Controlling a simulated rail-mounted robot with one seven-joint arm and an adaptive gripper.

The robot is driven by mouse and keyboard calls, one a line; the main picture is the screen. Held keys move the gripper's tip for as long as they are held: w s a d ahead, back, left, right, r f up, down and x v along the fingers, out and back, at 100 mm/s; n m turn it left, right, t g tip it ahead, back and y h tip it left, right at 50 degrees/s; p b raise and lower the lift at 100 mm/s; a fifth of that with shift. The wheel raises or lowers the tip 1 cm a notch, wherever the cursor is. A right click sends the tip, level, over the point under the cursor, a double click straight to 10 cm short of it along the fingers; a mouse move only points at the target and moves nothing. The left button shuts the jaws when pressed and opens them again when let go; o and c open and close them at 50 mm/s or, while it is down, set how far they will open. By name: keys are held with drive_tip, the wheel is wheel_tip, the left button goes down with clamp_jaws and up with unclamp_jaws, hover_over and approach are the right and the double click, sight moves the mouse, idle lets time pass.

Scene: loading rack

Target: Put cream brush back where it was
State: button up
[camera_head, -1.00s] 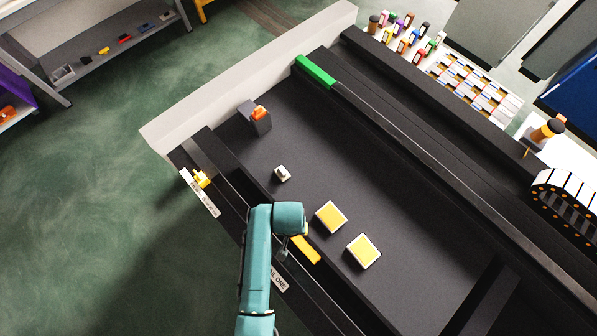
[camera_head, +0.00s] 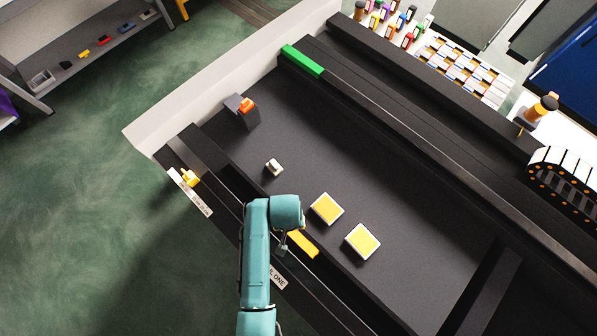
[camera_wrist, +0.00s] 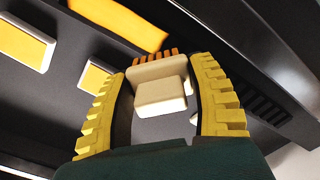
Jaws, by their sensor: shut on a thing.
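The cream brush (camera_wrist: 160,92) is a small cream block with orange bristles along its far edge. In the wrist view it sits between the yellow ribbed fingers of my gripper (camera_wrist: 158,72), which is shut on it. In the head view my gripper is mostly hidden under my teal arm, above the near black rail (camera_head: 230,192), and the brush cannot be made out there.
Two yellow-topped white blocks (camera_head: 327,208) (camera_head: 362,241) and a small whitish block (camera_head: 274,167) lie on the dark bed. A yellow bar (camera_head: 303,244) lies by the near rail. A dark block with an orange top (camera_head: 241,112) stands farther left.

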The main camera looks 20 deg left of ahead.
drive_tip(key=w+a+f+b, duration=0.2)
drive_tip(key=w+f+b, duration=0.2)
drive_tip(key=w+b, duration=0.6)
drive_tip(key=b, duration=1)
approach(297, 189)
wheel_tip(297, 189, down, 6)
drive_tip(key=shift+a+f+b, duration=0.15)
drive_tip(key=shift+b, duration=0.75)
drive_tip(key=shift+f, duration=0.15)
drive_tip(key=o, duration=1)
wheel_tip(297, 189, up, 12)
drive_tip(key=p, duration=0.2)
drive_tip(key=shift+p, duration=0.4)
